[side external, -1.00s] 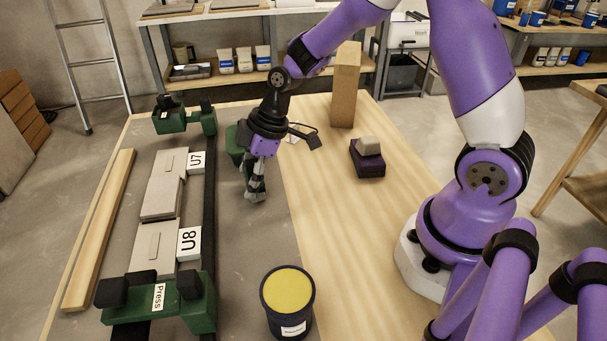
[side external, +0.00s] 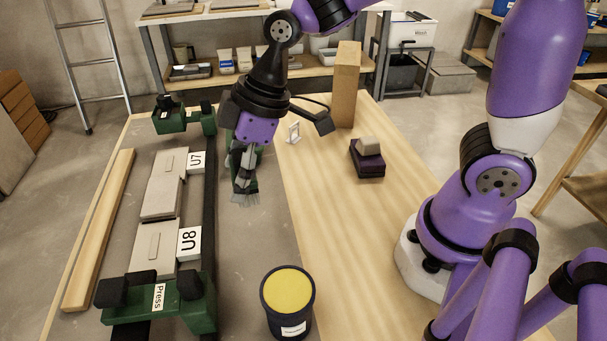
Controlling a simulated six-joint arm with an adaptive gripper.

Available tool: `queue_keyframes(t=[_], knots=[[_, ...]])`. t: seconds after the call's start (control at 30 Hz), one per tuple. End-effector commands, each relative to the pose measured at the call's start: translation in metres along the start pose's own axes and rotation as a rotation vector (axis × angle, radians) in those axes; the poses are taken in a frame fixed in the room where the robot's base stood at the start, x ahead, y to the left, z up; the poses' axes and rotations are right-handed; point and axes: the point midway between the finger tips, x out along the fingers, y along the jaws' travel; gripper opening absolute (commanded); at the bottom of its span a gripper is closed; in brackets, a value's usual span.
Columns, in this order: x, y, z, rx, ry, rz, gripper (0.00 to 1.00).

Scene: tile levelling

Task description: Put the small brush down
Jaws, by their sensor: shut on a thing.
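My gripper (side external: 243,172) points down over the grey strip of the bench between the dark rail and the pale wooden board. It is shut on the small brush (side external: 245,198), whose pale bristles show below the fingertips. The fingers hide most of the brush's handle. I cannot tell whether the bristles touch the surface. A green thing (side external: 229,146) stands just behind my gripper and is mostly hidden by it.
Grey tiles marked U7 (side external: 161,195) and U8 (side external: 153,250) lie left, between green clamp blocks (side external: 202,305). A yellow-topped tub (side external: 288,293) stands in front. A dark block with a pale top (side external: 368,166), a small white stand (side external: 293,132) and a tall wooden block (side external: 346,85) stand right.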

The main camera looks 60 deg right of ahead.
Motion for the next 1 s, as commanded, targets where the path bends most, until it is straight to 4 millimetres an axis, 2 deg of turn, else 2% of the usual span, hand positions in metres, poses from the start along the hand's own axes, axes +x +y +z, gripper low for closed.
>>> queue_keyframes(t=[0.13, 0.27, 0.5, 0.67, 0.8, 1.0], knots=[[-0.002, -0.026, -0.008, 0.021, 0.002, 0.009, 0.28], [0.003, -0.038, -0.009, 0.054, 0.004, 0.023, 0.28], [0.042, -0.039, 0.008, 0.064, -0.001, 0.025, 0.28], [0.060, -0.038, 0.015, 0.062, 0.002, 0.026, 0.28], [0.082, -0.038, 0.025, 0.063, -0.002, 0.025, 0.28], [0.094, -0.038, 0.029, 0.061, 0.005, 0.028, 0.28]])
